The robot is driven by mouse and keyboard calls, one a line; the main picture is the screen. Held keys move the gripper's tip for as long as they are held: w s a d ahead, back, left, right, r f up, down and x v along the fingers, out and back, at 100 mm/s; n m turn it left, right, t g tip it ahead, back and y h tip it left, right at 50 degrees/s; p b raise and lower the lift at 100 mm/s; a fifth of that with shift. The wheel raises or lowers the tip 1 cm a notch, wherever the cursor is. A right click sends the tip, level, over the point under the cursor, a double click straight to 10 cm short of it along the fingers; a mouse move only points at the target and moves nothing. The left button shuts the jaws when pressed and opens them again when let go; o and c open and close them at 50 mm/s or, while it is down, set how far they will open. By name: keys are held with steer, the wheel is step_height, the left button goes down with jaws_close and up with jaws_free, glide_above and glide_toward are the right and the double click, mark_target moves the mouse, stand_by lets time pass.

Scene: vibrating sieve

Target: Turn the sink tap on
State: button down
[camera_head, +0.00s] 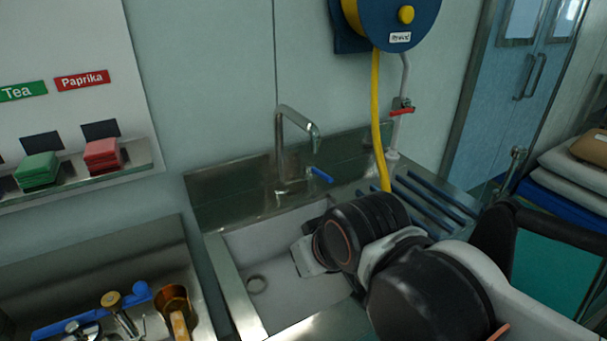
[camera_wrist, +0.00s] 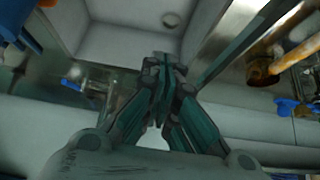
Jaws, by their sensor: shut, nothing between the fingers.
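The sink tap (camera_head: 280,150) is a tall metal spout at the back of the steel sink (camera_head: 240,290), bent forward and to the right. Its blue lever (camera_head: 321,174) sticks out to the right at the base. In the wrist view, metal fittings with a small blue part (camera_wrist: 73,75) show left of my fingers; this looks like the tap and lever. My gripper (camera_wrist: 162,62) is shut and empty, its fingertips together with the basin and drain beyond them. In the head view my arm reaches over the sink's right side, in front of the tap, and hides most of the gripper. No contact with the lever is visible.
A yellow hose (camera_head: 377,120) hangs from a blue reel (camera_head: 410,20) to the right of the tap. Blue slats (camera_head: 430,200) lie right of the sink. Brass tools (camera_head: 175,305) lie on the left counter. The basin's left side is clear.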

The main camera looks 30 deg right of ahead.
steer(key=shift+s, duration=0.1)
steer(key=w+d+r+n+g+h+p, duration=0.25)
steer(key=w+n, duration=0.25)
steer(key=w, duration=0.3)
steer(key=w+d+r+n+g+h+p, duration=0.1)
steer(key=w+d+r+n+h+p, duration=0.2)
steer(key=w, duration=0.5)
steer(key=w+d+f+n+g+h+p, duration=0.1)
steer(key=w+f+n+h+p, duration=0.1)
steer(key=w+n, duration=0.3)
steer(key=w+d+f+n+g+h+p, duration=0.1)
steer(key=w+n, duration=0.4)
steer(key=w, duration=0.5)
steer(key=shift+w+d+f+g+h+p, duration=0.3)
steer(key=shift+f+g+p, duration=0.45)
steer(key=shift+f+p, duration=0.35)
steer(key=shift+r, duration=0.15)
